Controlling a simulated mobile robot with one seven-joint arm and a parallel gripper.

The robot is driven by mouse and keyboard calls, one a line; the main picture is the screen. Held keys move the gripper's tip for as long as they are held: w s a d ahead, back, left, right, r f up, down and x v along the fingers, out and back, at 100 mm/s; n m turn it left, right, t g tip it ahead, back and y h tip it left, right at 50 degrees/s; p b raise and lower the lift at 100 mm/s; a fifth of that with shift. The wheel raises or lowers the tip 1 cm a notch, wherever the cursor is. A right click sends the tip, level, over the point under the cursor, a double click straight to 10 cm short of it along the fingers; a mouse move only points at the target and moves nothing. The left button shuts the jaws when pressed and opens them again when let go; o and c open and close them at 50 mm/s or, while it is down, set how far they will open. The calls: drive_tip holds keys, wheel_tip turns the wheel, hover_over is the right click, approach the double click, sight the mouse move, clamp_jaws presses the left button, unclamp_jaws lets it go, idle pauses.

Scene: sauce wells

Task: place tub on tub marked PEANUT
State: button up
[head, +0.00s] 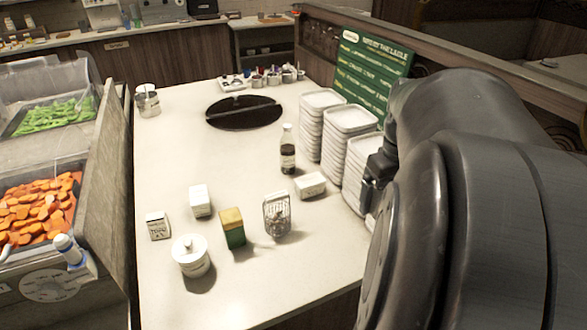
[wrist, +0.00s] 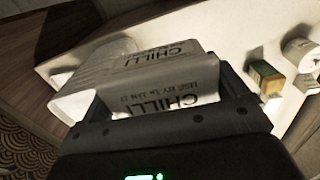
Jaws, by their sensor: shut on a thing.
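My gripper (wrist: 165,88) is shut on a white tub (wrist: 150,78) in the wrist view. The tub's printed faces read CHILLI, one with a use-by date. In the head view my gripper (head: 376,168) is a dark shape beside the stacks of white containers, mostly behind my arm; the held tub cannot be made out there. A small white tub (head: 311,184) lies on the counter left of the stacks, and another white block-shaped tub (head: 200,201) stands further left. I cannot read their labels, and no PEANUT marking is legible.
White stacks (head: 320,125) stand on the counter (head: 170,150) near a green sign (head: 372,75). A dark bottle (head: 288,153), grater (head: 277,215), green-yellow box (head: 232,229), lidded pot (head: 191,257) and small white carton (head: 158,226) stand left. The counter's left middle is clear.

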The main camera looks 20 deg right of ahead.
drive_tip(key=w+d+r, duration=0.2)
drive_tip(key=w+r, duration=0.1)
drive_tip(key=w, duration=0.5)
hover_over(310, 180)
drive_tip(key=shift+n, duration=0.3)
wheel_tip(310, 180, down, 17)
drive_tip(key=shift+f, duration=3)
drive_tip(key=o, duration=0.7)
drive_tip(key=shift+f, duration=0.15)
drive_tip(key=shift+o, duration=1)
